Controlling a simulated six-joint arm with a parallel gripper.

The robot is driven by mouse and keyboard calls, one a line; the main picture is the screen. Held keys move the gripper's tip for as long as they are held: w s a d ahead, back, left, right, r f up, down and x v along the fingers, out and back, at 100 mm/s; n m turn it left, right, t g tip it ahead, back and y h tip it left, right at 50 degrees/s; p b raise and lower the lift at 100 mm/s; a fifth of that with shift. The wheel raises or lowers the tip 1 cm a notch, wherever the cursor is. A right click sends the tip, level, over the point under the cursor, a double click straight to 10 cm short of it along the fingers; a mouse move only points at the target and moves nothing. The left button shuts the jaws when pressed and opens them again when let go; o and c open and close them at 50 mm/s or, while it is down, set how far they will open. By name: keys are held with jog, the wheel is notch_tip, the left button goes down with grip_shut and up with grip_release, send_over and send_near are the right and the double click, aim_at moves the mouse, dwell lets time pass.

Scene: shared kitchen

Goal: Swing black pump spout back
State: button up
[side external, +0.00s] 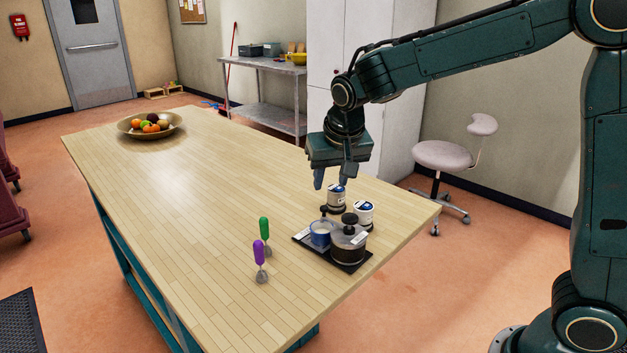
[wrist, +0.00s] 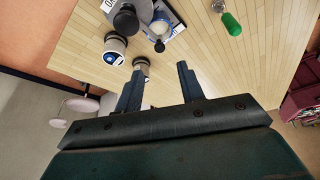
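My gripper (side external: 331,186) is open and empty, fingers pointing down, above the far side of the condiment group. In the wrist view its two fingers (wrist: 159,75) stand well apart. In the wrist view a canister with a small black top (wrist: 141,64) lies near the left finger. I cannot make out which way any spout points.
A black tray (side external: 301,239) holds a blue-and-white jar (side external: 320,236) and a dark-filled glass jar (side external: 348,246), both with black knobs. A fruit bowl (side external: 124,126) sits far left. The table middle is clear.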

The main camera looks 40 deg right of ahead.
aim_at(324, 207)
jog(key=x, duration=0.8)
jog(key=shift+f, duration=0.15)
grip_shut()
